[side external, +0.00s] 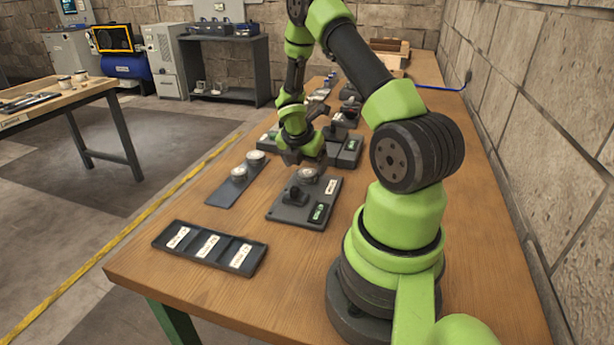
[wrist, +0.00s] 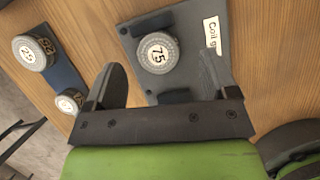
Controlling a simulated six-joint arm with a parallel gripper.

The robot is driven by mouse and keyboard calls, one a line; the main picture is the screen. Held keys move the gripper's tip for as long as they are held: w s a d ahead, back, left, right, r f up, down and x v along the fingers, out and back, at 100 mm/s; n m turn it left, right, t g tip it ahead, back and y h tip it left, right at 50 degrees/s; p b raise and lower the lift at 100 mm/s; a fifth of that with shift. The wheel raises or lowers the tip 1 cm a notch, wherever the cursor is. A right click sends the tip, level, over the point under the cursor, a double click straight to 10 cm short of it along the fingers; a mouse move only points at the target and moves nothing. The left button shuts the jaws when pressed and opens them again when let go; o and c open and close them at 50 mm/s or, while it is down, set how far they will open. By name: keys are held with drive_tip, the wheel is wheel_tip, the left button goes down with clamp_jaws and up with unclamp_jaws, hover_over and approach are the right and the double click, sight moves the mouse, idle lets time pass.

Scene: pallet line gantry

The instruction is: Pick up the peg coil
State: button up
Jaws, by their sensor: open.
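A round white-topped coil marked 75 (wrist: 157,54) sits on a grey plate (wrist: 185,14) with a partly hidden label starting "Coil". I take it as the peg coil, though nothing legible names it so. In the side view this coil (side external: 308,174) is at the far end of the plate (side external: 283,212), behind a black upright knob (side external: 295,194). My gripper (side external: 304,158) is just above the coil. In the wrist view my gripper (wrist: 170,76) is open and empty. The coil lies beyond its fingertips, between their lines, and looks untouched.
Two similar round pieces (side external: 255,158) (side external: 239,174) stand on a blue strip (side external: 226,192) to the left. A dark three-compartment tray (side external: 210,250) with labels lies at the near left. More devices (side external: 345,150) stand behind my gripper. Bare wood (side external: 180,285) lies in front.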

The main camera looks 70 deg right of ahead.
sight(307, 172)
drive_tip(key=x, duration=0.3)
drive_tip(key=shift+w+f, duration=0.15)
drive_tip(key=shift+a, duration=0.1)
drive_tip(key=c, duration=1.1)
drive_tip(key=shift+c, duration=0.2)
